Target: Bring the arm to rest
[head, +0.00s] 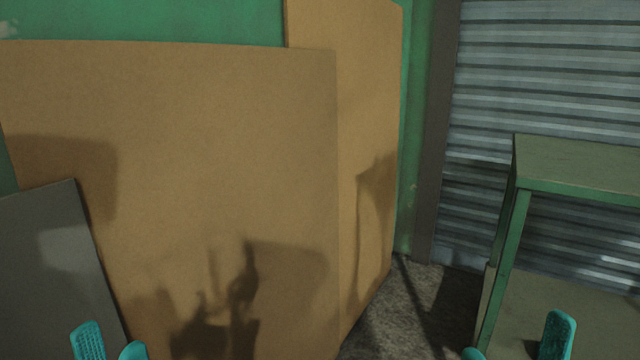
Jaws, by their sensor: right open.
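My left gripper (112,346) shows only as two teal fingertips at the bottom edge, left of centre. They stand a little apart with nothing seen between them. My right gripper (515,345) shows as two teal fingertips at the bottom edge, right of centre. They are wide apart and empty. The rest of both grippers and both arms is below the frame.
Large brown boards (200,150) lean on a green wall (150,18). A dark grey panel (45,265) leans at the lower left. A green-framed table (580,165) stands at right before a ribbed metal shutter (540,70). Bare floor (410,310) shows between boards and table.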

